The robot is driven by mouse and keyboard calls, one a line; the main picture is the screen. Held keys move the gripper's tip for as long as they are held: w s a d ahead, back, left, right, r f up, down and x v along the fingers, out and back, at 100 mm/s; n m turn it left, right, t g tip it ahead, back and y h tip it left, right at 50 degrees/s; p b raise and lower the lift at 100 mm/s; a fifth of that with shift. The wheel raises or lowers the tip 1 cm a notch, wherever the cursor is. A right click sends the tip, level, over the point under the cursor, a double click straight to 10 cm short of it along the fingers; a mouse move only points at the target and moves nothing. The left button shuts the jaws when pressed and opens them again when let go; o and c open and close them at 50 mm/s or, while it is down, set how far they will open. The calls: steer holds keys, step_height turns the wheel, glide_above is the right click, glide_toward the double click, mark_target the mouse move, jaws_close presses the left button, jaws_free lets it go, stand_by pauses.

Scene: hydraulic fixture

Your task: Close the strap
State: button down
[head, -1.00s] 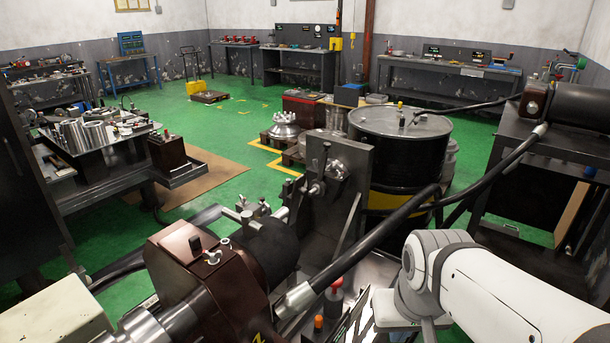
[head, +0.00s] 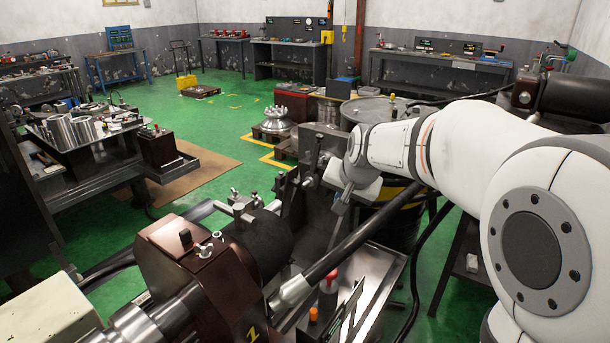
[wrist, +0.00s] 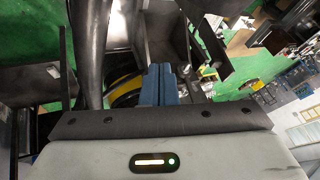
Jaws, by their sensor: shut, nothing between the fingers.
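The hydraulic fixture has an upright grey metal plate (head: 320,134) in the middle of the head view, with small clamp hardware (head: 309,172) on its left side. I cannot clearly pick out the strap; it may be among these parts or hidden behind my arm. My wrist is close to the right side of the plate in the head view, and my fingertips are hard to make out there. In the wrist view my gripper (wrist: 160,80) shows as two blue-grey fingers pressed together with nothing between them. Dark metal parts of the fixture lie around and beyond them.
A thick black hydraulic cylinder (head: 345,240) slants past the fixture, below my arm. A brown housing (head: 200,268) stands at the front left. A dark drum (head: 365,110) is behind my arm.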

steer(key=w+a+f+p, duration=0.1)
steer(key=w+a+f, duration=0.2)
steer(key=w, duration=0.5)
steer(key=w+a+f+m+t, duration=0.1)
steer(key=w+a+f, duration=0.2)
steer(key=w+a, duration=0.2)
steer(key=shift+w+a+f+y+p, duration=0.2)
steer(key=shift+w+f+y+p, duration=0.15)
steer(key=shift+w, duration=1.4)
steer(key=shift+r, duration=0.1)
